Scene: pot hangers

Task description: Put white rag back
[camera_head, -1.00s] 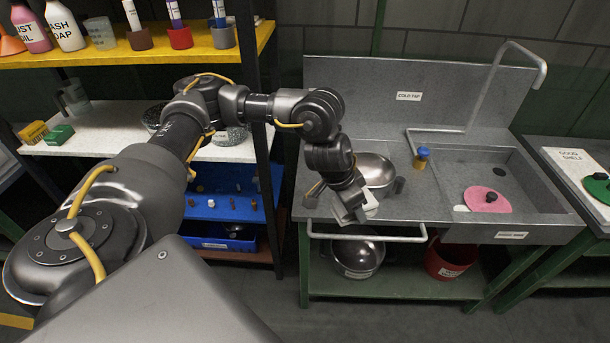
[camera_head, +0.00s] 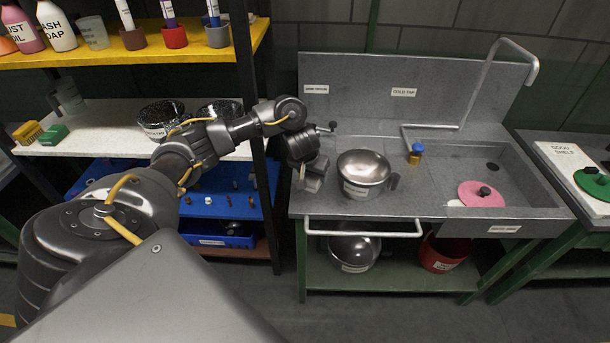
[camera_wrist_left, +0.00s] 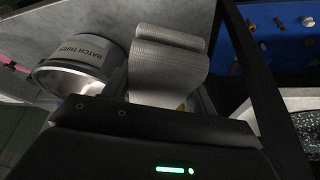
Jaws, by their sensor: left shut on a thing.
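A pale, ribbed rag (camera_wrist_left: 165,65) hangs folded in front of my left gripper in the left wrist view, with a rolled fold at its far end. It looks grey in the shade. In the head view my left gripper (camera_head: 313,180) is over the left end of the sink bench, left of the steel pot. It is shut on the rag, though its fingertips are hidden. In the head view the rag is too small and dark to tell clearly from the gripper. My right gripper is not in view.
A steel pot (camera_head: 363,168) stands on the bench (camera_head: 420,195), close to the rag. A front rail (camera_head: 365,231) runs below the bench edge. A blue-capped jar (camera_head: 416,153) and a pink disc (camera_head: 481,194) are to the right. The shelf post (camera_head: 262,190) stands close left.

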